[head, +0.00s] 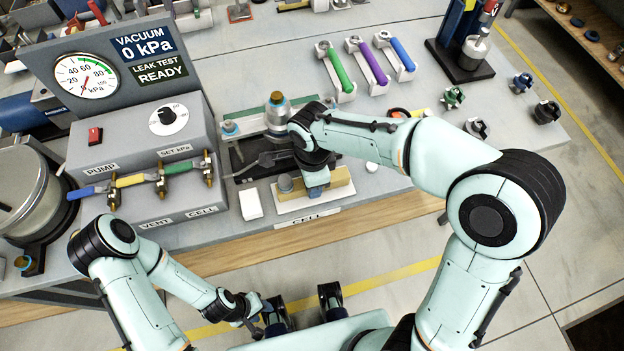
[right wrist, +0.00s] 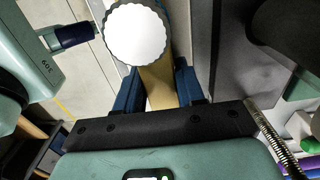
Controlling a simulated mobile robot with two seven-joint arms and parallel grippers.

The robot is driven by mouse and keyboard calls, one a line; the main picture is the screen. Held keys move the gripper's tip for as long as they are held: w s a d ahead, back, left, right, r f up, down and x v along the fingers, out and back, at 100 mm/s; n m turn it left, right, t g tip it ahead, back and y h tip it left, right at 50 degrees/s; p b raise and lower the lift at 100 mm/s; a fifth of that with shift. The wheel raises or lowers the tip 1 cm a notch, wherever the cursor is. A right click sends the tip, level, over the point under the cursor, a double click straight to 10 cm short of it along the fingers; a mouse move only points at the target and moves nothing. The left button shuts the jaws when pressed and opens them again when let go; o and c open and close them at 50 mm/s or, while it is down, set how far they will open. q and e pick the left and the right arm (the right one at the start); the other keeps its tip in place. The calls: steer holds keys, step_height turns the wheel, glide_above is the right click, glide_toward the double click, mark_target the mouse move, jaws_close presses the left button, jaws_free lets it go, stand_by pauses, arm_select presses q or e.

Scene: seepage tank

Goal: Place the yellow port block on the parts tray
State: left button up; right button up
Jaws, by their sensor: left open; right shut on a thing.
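The yellow port block (head: 342,181) is a tan-yellow bar at the front of the cell, by the CELL label in the head view. My right gripper (head: 316,187) reaches down over it, its blue fingers shut on its middle. In the right wrist view the block (right wrist: 160,92) shows between the fingers, with a pale scalloped round knob (right wrist: 137,35) near it. Whether the block touches the white plate (head: 318,205) below cannot be told. My left gripper (head: 268,312) hangs low in front of the bench, open and empty. I cannot make out the parts tray for certain.
The grey pump console (head: 150,150) with gauge and coloured valve levers stands left. Green, purple and blue handled clamps (head: 368,66) lie at the back. Several small knobs (head: 477,127) sit at the right. A small white block (head: 250,204) lies left of the cell. My right arm covers part of the bench.

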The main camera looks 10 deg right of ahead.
steer(key=shift+f, duration=0.1)
steer(key=o, duration=1.1)
steer(key=shift+r, duration=0.2)
step_height(320, 180, up, 12)
steer(key=p, duration=0.1)
steer(key=shift+p, duration=0.4)
steer(key=shift+f, duration=0.1)
